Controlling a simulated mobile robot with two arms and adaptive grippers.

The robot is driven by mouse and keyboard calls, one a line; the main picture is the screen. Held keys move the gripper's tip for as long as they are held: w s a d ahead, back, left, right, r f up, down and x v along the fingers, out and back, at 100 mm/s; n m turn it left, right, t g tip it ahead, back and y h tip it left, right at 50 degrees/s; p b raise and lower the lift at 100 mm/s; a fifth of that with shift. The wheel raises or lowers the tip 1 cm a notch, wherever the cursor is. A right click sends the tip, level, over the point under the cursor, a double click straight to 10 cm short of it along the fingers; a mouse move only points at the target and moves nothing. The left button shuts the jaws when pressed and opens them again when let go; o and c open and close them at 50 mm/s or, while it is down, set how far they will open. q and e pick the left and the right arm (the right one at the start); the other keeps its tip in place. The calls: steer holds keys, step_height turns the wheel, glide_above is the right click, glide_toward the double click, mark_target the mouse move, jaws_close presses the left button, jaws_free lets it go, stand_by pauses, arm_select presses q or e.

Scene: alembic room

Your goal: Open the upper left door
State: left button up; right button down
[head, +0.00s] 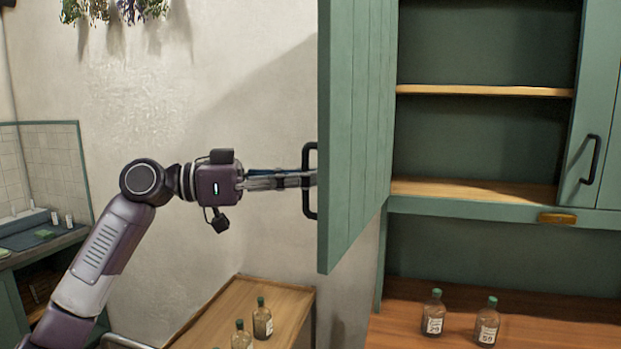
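The upper left door (355,120) is green and planked. It stands swung open, and I see it at a steep angle. Its black bar handle (309,208) is on the face turned to the left. My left gripper (306,179) reaches in from the left, with its fingers closed around the middle of the handle. The fingertips are partly hidden at the bar. The cabinet behind the door (485,145) shows an empty inside with a wooden shelf (485,91). My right gripper is not in view.
A closed green door (598,110) with a black handle is at the right. Two brown bottles (434,314) (487,323) stand on the wooden counter below. More bottles (262,320) stand on a lower wooden surface at left. Herbs (115,10) hang above.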

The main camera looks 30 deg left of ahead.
arm_select(q)
steer(key=o, duration=0.4)
steer(key=shift+s, duration=0.2)
steer(key=shift+o, duration=0.2)
steer(key=shift+a, duration=0.1)
steer(key=v, duration=1.2)
steer(key=shift+f, duration=0.1)
